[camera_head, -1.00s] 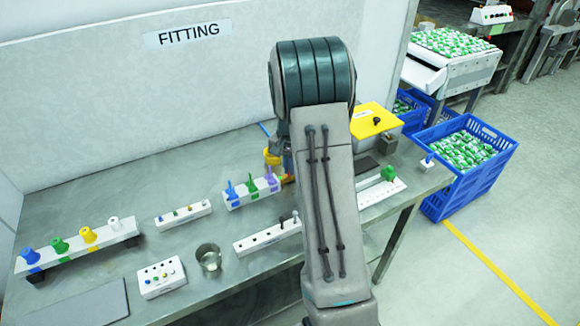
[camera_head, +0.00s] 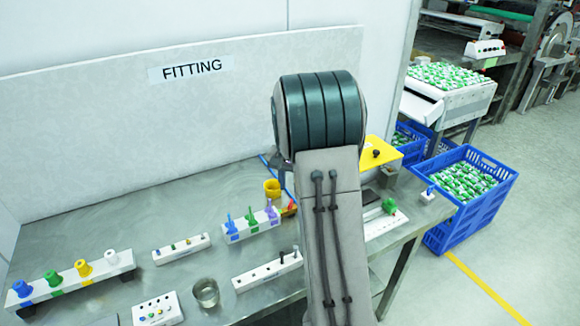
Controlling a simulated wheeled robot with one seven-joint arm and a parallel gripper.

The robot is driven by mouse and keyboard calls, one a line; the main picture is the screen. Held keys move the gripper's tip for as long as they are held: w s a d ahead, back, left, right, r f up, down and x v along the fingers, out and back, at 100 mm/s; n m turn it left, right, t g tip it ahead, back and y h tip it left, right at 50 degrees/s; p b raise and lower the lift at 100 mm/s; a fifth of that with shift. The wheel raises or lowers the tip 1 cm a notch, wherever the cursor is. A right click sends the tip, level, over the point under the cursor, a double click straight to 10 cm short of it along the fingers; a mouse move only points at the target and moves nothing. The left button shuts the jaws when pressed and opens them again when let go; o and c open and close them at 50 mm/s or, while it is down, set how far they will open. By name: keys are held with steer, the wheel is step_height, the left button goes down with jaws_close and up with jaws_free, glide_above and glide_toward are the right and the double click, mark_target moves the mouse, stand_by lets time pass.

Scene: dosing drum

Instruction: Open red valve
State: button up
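A small red-orange part (camera_head: 290,208) shows beside the purple-topped end of a white rack on the bench, partly behind my arm. It may be the red valve, but it is too small and covered to tell its shape or setting. My arm rises through the middle of the view and bends away at a dark ribbed joint.
A yellow cup (camera_head: 272,189) stands behind the rack (camera_head: 252,228) with blue, green and purple pieces. Other fitting racks and a metal cup (camera_head: 205,293) stand on the bench (camera_head: 110,232). A blue crate (camera_head: 470,215) stands right of the bench.

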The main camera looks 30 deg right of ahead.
step_height(320, 180, up, 7)
steer(key=shift+r, duration=0.2)
stand_by(0.3)
